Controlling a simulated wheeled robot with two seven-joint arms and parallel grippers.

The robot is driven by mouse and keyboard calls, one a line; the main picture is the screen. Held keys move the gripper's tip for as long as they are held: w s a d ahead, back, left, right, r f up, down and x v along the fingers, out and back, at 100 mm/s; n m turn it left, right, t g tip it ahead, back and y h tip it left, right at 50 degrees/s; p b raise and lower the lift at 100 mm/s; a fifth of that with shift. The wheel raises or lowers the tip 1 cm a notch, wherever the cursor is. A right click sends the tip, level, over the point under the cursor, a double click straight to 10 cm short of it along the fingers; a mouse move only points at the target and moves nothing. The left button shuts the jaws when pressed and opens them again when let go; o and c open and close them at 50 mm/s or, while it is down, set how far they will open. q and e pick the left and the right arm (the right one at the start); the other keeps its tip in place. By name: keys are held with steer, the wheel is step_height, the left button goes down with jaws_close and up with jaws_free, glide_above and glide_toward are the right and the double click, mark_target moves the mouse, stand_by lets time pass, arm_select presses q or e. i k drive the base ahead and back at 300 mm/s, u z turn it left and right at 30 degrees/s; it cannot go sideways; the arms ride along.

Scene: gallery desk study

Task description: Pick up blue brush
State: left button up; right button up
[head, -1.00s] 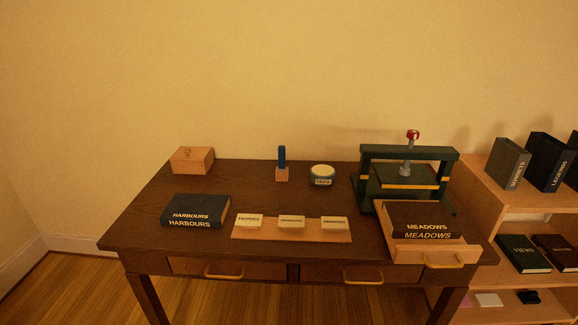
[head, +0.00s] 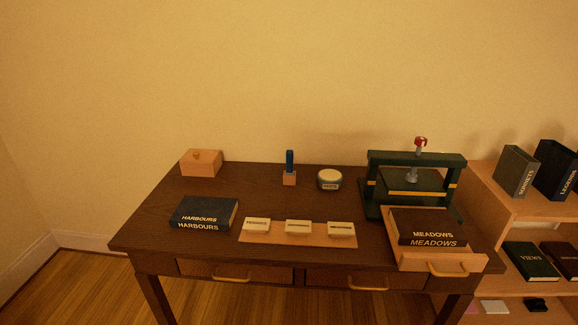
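The blue brush (head: 290,160) stands upright in a small wooden block (head: 289,179) near the back middle of the dark desk (head: 150,228). Only its blue upper part shows above the block. A round paste jar (head: 330,180) stands to its right, apart from it. Neither of my grippers is in the head view, and nothing touches the brush.
A wooden box (head: 201,162) is at the back left and the Harbours book (head: 204,211) at the front left. Labelled blocks sit on a wooden strip (head: 280,238). The green press (head: 372,190) and a tray (head: 440,262) with the Meadows book (head: 426,226) are on the right. A bookshelf (head: 540,208) stands beside the desk.

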mark_target(289, 171)
steer(key=u, duration=1.65)
steer(key=i, duration=1.55)
steer(key=z, duration=2.85)
